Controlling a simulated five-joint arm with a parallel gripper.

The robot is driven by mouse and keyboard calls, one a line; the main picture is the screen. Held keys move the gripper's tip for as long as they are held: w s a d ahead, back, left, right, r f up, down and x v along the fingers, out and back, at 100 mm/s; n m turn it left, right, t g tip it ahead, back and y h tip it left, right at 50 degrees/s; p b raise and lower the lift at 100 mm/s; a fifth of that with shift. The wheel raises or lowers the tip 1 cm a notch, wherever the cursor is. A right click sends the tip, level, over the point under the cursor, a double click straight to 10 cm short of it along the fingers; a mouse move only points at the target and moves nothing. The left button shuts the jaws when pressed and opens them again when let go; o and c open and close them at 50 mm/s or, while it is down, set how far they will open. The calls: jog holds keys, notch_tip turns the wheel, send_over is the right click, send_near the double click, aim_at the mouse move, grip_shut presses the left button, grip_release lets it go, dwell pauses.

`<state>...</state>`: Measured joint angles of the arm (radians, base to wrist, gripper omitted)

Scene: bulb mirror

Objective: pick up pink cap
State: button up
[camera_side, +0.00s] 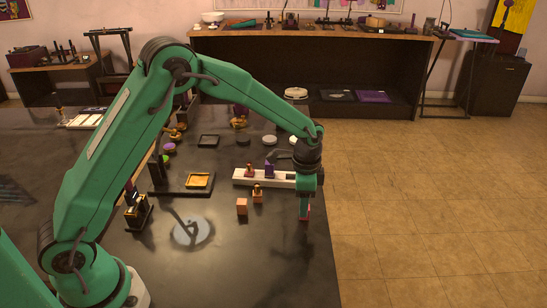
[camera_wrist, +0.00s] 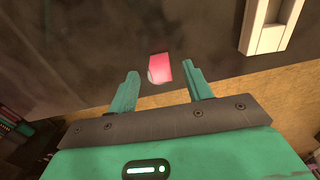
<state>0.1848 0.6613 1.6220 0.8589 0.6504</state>
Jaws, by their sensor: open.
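The pink cap (camera_wrist: 160,67) lies on the dark table in the wrist view, just beyond and between my gripper's fingertips. In the side view a small pink patch (camera_side: 306,212) shows beside the fingers, mostly hidden by them. My gripper (camera_wrist: 162,82) has its two green fingers apart, with nothing held between them. In the side view my gripper (camera_side: 304,216) points down near the table's right edge. Whether the fingers touch the cap cannot be told.
A white rail (camera_side: 250,178) with small pieces stands left of my gripper; its end shows in the wrist view (camera_wrist: 268,38). An orange block (camera_side: 242,207) and a small wooden piece (camera_side: 257,195) stand nearby. A round mirror-like disc (camera_side: 192,232) lies further left. The front right tabletop is clear.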

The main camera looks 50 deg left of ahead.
jog(key=shift+f, duration=1.45)
jog(key=shift+c, duration=0.4)
jog(key=c, duration=1)
